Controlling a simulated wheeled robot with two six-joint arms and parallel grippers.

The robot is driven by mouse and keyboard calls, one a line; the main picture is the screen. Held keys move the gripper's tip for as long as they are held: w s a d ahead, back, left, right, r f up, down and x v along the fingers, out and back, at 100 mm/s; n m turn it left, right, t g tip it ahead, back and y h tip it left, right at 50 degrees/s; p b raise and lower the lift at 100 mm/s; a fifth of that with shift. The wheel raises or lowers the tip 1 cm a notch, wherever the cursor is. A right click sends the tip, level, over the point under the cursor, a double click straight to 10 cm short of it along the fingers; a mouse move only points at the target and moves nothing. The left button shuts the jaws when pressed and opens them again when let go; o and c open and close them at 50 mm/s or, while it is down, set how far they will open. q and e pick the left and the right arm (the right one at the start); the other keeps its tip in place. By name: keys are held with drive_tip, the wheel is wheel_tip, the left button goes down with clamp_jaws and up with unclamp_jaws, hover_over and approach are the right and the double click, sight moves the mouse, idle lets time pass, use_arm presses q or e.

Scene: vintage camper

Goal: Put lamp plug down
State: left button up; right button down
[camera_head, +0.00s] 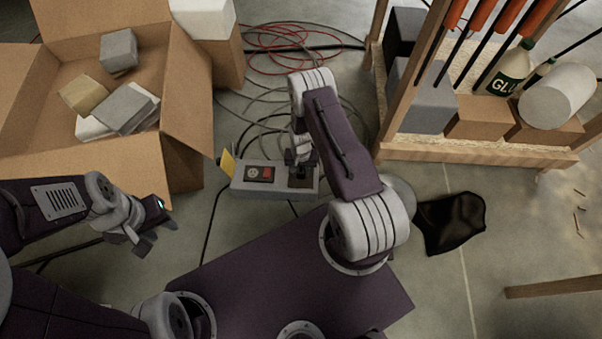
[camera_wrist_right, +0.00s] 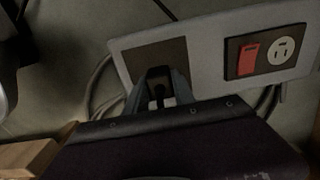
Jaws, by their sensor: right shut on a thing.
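A grey power box (camera_head: 240,187) lies on the floor, with a red switch, a round socket and a dark square patch on top. It also shows in the right wrist view (camera_wrist_right: 212,62). My right gripper (camera_head: 300,170) points down over the dark patch. In the right wrist view its fingers (camera_wrist_right: 159,90) are shut on a small black plug (camera_wrist_right: 158,94), at or just above the patch. I cannot tell whether the plug touches it. The round socket is empty. My left gripper (camera_head: 152,236) is open and empty, left of the box.
A cardboard box (camera_head: 185,115) with several blocks stands at the left. Red and grey cables (camera_head: 262,45) lie behind the power box. A wooden rack (camera_head: 460,153) with bottles and cartons stands at the right. A black cloth-like thing (camera_head: 455,222) lies on the floor.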

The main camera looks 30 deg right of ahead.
drive_tip(key=shift+f+b, duration=0.45)
drive_tip(key=shift+f, duration=0.05)
drive_tip(key=shift+f, duration=0.1)
drive_tip(key=c, duration=1.1)
unclamp_jaws()
drive_tip(key=shift+o, duration=0.2)
wheel_tip(320, 180, up, 13)
drive_tip(key=p, duration=0.8)
wheel_tip(320, 180, up, 7)
drive_tip(key=n, duration=0.1)
hover_over(301, 170)
drive_tip(key=a, duration=0.2)
drive_tip(key=s+a+r+n, duration=0.2)
drive_tip(key=s+r, duration=0.4)
drive_tip(key=r, duration=0.4)
drive_tip(key=s+a+r+n+t, duration=0.1)
drive_tip(key=s+a+r+n, duration=0.2)
drive_tip(key=s+r, duration=0.4)
wheel_tip(301, 170, up, 3)
drive_tip(key=shift+a+f, duration=0.1)
drive_tip(key=shift+a, duration=0.2)
